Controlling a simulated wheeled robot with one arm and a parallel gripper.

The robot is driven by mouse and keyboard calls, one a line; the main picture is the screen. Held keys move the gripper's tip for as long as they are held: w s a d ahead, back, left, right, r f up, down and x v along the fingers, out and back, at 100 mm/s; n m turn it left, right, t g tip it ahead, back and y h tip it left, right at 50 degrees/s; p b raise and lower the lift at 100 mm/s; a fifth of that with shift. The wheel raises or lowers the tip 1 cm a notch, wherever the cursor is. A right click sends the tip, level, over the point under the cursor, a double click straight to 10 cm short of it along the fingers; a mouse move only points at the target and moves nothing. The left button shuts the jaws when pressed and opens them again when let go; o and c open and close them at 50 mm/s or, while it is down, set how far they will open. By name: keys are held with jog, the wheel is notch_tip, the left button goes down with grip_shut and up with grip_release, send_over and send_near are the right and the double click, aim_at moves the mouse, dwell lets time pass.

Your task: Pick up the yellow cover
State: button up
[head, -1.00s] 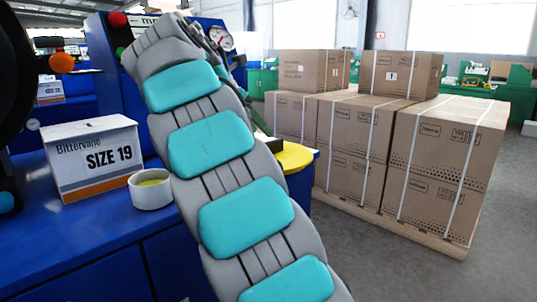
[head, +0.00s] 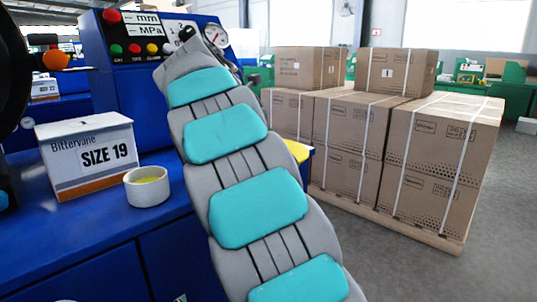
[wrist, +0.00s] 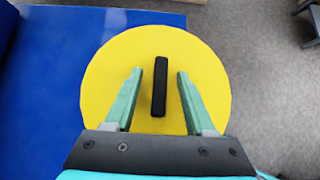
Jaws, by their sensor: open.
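The yellow cover (wrist: 108,72) is a flat round disc with a black bar handle (wrist: 160,86) on its middle. In the wrist view it sits at the edge of the blue bench top. My gripper (wrist: 160,74) is open above it, with one green finger on each side of the handle. The handle stands apart from both fingers; how high the fingers are above the disc I cannot tell. In the head view only a sliver of the yellow cover (head: 299,151) shows behind my arm, and my gripper is hidden there.
A control panel with buttons and a gauge (head: 135,80) rises behind. Strapped cartons (head: 440,150) on a pallet stand right.

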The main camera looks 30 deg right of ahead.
grip_shut()
dwell(1.3)
